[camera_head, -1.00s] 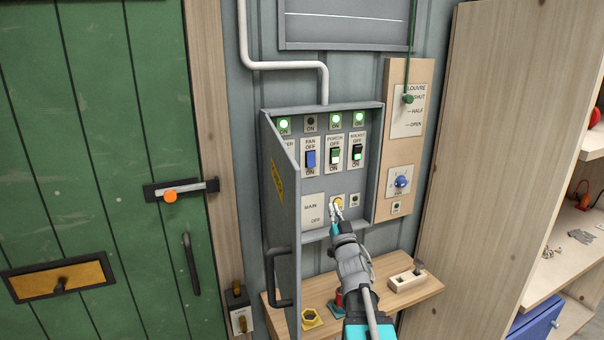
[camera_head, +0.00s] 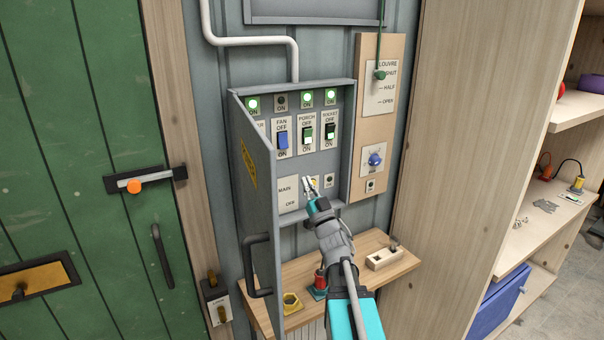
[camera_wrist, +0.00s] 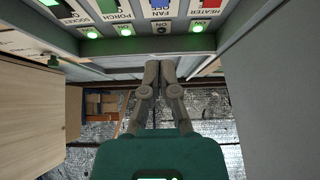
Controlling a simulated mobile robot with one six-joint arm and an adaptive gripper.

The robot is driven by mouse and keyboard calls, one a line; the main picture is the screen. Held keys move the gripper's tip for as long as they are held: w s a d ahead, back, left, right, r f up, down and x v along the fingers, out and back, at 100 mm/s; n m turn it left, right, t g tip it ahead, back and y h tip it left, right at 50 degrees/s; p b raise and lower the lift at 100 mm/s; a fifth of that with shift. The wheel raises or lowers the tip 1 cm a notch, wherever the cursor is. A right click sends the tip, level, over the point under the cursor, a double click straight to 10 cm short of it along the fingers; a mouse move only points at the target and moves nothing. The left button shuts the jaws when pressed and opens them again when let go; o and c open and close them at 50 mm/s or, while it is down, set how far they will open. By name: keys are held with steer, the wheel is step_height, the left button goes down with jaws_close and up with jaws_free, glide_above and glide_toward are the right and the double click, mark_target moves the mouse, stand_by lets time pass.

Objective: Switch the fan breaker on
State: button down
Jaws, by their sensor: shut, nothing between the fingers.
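The fan breaker (camera_head: 282,139) is a blue lever on a white plate marked FAN, OFF above and ON below, inside the open grey breaker box (camera_head: 348,140). The lamp (camera_head: 281,101) above it is dark; the other visible lamps are lit green. In the wrist view the shut fingertips (camera_wrist: 160,64) point toward the panel, apart from the breakers. The blue fan breaker (camera_wrist: 160,4) is cut by the top edge.
The box door (camera_head: 255,190) stands open on the left, with a black handle. The porch breaker (camera_head: 307,134) and socket breaker (camera_head: 331,131) sit right of the fan breaker. A wooden shelf (camera_head: 400,264) juts out below the box. A tall wooden cabinet (camera_head: 450,130) stands on the right.

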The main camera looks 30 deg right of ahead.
mark_target(285, 143)
steer(key=p+x, duration=0.1)
steer(key=x, duration=0.3)
steer(key=w+f+p+x, duration=0.1)
steer(key=p+x, duration=0.1)
steer(key=x, duration=0.1)
steer(key=p+x, duration=0.2)
steer(key=x, duration=0.2)
steer(key=shift+w+f, duration=0.2)
steer(key=shift+w, duration=0.7)
